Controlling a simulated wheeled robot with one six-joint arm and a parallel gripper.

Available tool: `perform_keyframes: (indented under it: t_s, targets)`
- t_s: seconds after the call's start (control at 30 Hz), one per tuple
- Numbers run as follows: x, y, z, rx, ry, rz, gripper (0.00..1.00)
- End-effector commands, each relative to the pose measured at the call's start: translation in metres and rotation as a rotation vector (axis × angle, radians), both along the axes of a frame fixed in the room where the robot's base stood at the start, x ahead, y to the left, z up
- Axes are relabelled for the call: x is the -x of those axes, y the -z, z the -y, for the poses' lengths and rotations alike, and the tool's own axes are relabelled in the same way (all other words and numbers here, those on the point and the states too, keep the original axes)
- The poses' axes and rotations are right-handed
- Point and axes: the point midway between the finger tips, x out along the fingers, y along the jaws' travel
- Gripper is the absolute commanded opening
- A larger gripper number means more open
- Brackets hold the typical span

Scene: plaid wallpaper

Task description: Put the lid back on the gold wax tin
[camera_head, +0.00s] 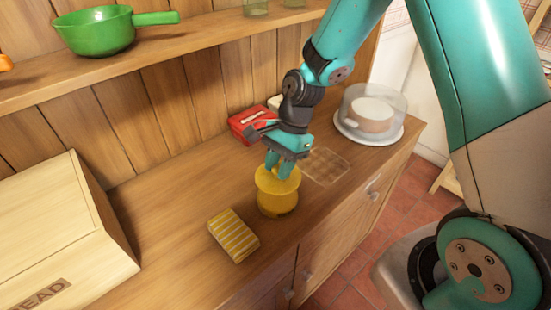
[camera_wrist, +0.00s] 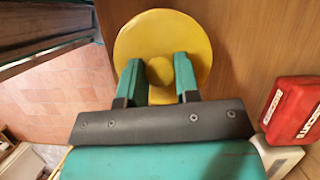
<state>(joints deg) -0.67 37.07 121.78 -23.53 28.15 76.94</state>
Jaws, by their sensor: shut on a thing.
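The gold wax tin (camera_head: 277,206) stands upright on the wooden counter. Its round gold lid (camera_head: 265,182) is at the top of the tin; I cannot tell whether it is fully seated or slightly above the rim. In the wrist view the lid (camera_wrist: 200,35) is a wide yellow disc with a round knob (camera_wrist: 160,70) in the middle. My gripper (camera_head: 279,168) points down over the tin, its teal fingers shut on the lid's knob. The fingers also show in the wrist view (camera_wrist: 159,78), one on each side of the knob. The lid hides the tin's mouth.
A yellow striped sponge or cloth (camera_head: 234,235) lies just left of the tin. A red box (camera_head: 246,126) and a covered cake stand (camera_head: 386,133) are behind. A wooden bread box (camera_head: 60,225) fills the left. The counter's front edge is close to the tin.

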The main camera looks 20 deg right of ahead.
Motion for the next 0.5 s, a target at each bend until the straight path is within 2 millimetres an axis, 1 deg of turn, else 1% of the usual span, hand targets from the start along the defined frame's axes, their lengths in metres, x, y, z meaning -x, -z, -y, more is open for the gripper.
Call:
perform_keyframes:
  t_s: [0.5]
  targets:
    - [0.000,0.046,0.000,0.000,0.000,-0.001,0.07]
